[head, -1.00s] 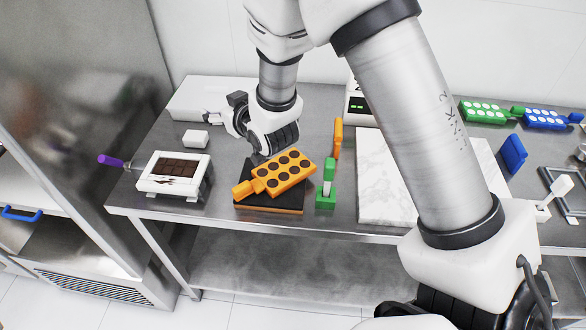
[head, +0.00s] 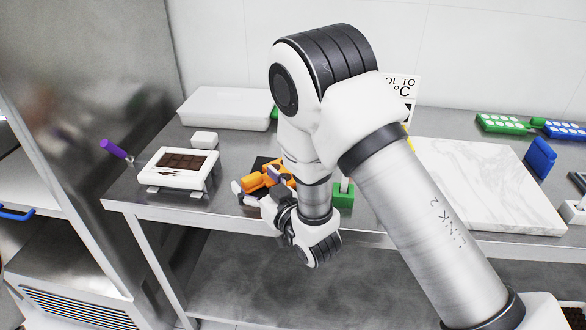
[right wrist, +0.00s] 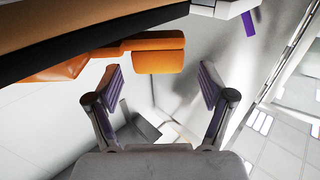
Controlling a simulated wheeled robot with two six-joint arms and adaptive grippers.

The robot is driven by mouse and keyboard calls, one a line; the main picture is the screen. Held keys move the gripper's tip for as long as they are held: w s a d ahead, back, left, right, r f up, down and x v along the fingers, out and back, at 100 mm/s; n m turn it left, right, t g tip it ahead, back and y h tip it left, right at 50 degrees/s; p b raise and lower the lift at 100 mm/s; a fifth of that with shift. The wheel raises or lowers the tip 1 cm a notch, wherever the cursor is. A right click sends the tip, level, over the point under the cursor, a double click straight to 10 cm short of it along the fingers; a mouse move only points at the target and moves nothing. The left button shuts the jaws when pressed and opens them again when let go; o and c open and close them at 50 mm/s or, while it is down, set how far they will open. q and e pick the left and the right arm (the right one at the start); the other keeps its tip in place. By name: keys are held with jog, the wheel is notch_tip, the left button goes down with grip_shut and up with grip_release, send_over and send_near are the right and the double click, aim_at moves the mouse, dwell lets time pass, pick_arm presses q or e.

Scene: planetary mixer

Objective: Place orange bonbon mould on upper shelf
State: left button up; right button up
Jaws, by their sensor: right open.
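The orange bonbon mould (head: 254,183) lies on a dark slab (head: 262,162) near the table's front edge. My arm hides much of it in the head view. Its orange handle (right wrist: 158,55) shows in the right wrist view, in front of my fingertips. My right gripper (head: 257,187) is at the handle end, low at the front edge. In the right wrist view my right gripper (right wrist: 160,78) is open, with a finger to either side of the handle and not closed on it. A pale shelf (head: 35,175) shows in the steel cabinet at left. My left gripper is out of view.
A white tray with chocolate (head: 180,186) stands left of the mould. A green block (head: 343,194) is close on its right. A marble slab (head: 480,180) lies farther right. Green (head: 502,122) and blue (head: 562,129) moulds lie at the back right. Free floor lies before the cabinet.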

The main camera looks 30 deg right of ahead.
jog(key=shift+w+a+f, duration=0.1)
jog(key=shift+w+f, duration=0.05)
jog(key=shift+w, duration=1)
grip_shut()
